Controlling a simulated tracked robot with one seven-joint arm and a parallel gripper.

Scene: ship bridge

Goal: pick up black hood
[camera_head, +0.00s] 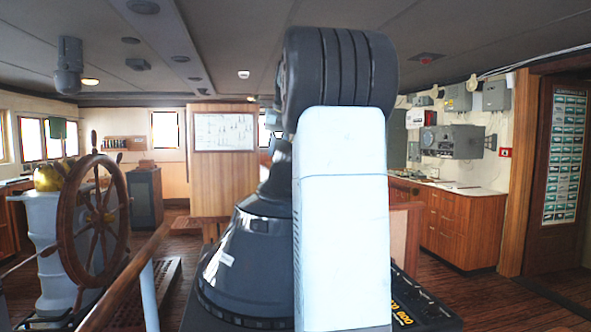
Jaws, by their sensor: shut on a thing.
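The black hood (247,262) is a large dark grey cone just left of my arm, wide and round at its base and narrowing upward. My white arm link and dark ribbed joint stand in front and hide its right side. Only a sliver of my gripper (272,138) shows at the left edge of my arm, at the narrow top of the hood. It is shut on the hood there. The fingertips and the exact contact are mostly hidden. I cannot tell whether the hood's base is lifted clear of what is under it.
A wooden ship's wheel (93,213) on a pale pedestal (50,260) stands at left, with a wooden handrail (125,280) nearer. A dark panel with yellow lettering (408,303) lies low right of my arm. A wooden cabinet (460,230) lines the right wall.

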